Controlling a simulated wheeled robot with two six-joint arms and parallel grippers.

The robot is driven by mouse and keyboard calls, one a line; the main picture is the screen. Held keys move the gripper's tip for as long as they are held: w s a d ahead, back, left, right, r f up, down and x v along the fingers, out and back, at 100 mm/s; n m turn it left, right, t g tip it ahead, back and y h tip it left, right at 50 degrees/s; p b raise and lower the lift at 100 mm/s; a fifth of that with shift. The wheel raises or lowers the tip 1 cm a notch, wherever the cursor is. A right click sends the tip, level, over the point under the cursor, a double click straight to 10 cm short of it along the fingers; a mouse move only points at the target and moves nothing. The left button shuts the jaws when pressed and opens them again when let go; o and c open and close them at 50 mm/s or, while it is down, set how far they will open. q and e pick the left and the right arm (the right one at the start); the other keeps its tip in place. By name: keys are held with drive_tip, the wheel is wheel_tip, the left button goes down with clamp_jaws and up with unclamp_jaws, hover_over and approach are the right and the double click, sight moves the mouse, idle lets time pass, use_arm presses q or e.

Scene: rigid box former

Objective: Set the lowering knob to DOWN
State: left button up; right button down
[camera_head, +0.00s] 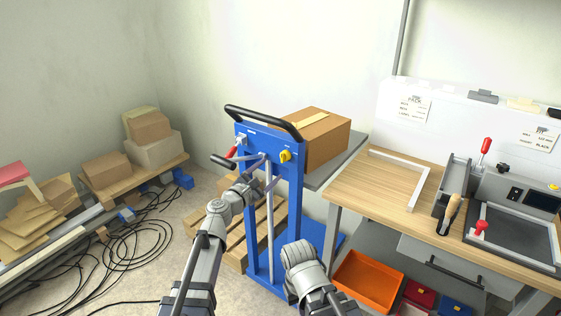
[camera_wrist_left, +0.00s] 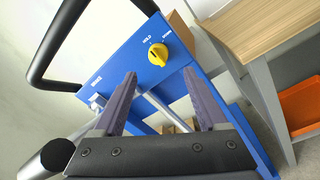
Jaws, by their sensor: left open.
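The lowering knob (camera_head: 285,156) is a small yellow knob on the blue top panel of the lift. In the left wrist view the knob (camera_wrist_left: 158,54) sits beside the printed words HOLD and DOWN. Which word it points to is not clear to me. My left gripper (camera_head: 266,172) is in front of the panel, just left of and below the knob. In the left wrist view its fingers (camera_wrist_left: 159,78) are apart with nothing between them, and the knob shows beyond the gap between the tips. The right gripper is not in view; only part of my right arm shows.
A black handlebar (camera_head: 262,117) arches over the panel. A red-gripped lever (camera_head: 232,151) is on its left. A cardboard box (camera_head: 325,140) rests on the platform behind. A wooden workbench (camera_head: 365,185) with an orange bin (camera_head: 368,282) below stands at right. Cables lie on the left floor.

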sight(282, 159)
use_arm(q)
drive_tip(key=shift+x, duration=3.95)
drive_tip(key=shift+a, duration=0.15)
drive_tip(key=shift+c, duration=0.2)
clamp_jaws()
